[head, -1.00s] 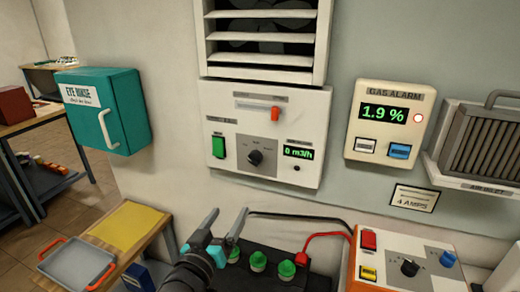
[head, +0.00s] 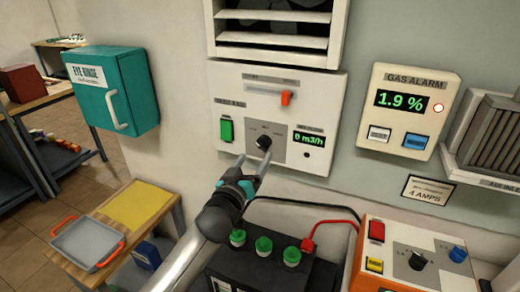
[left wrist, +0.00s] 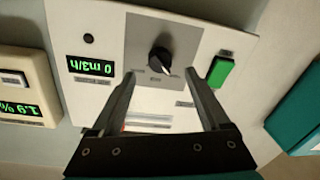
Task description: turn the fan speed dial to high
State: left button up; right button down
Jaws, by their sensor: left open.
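The fan speed dial (head: 263,142) is a black knob on a grey plate in the white fan panel (head: 232,78). It also shows in the left wrist view (left wrist: 159,60), upside down, with a white pointer mark. My left gripper (head: 252,168) is open, its two fingers pointing up at the panel just below the dial. In the left wrist view the fingers (left wrist: 166,88) stand on either side of the dial's line, with the dial beyond their tips and apart from them. The green display (head: 309,138) reads 0 m3/h. My right gripper is not in view.
A green switch (head: 227,130) and an orange-red slider (head: 286,98) are on the same panel. The gas alarm (head: 407,110) hangs at right, the teal eye rinse box (head: 117,88) at left. A black battery (head: 262,268) with green caps stands below.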

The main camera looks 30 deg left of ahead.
aim_at(261, 148)
pick_arm(q)
jog(key=shift+w+a, duration=0.2)
jog(key=shift+w, duration=1.15)
jog(key=shift+w+a, duration=0.15)
jog(key=shift+w, duration=1.2)
grip_shut()
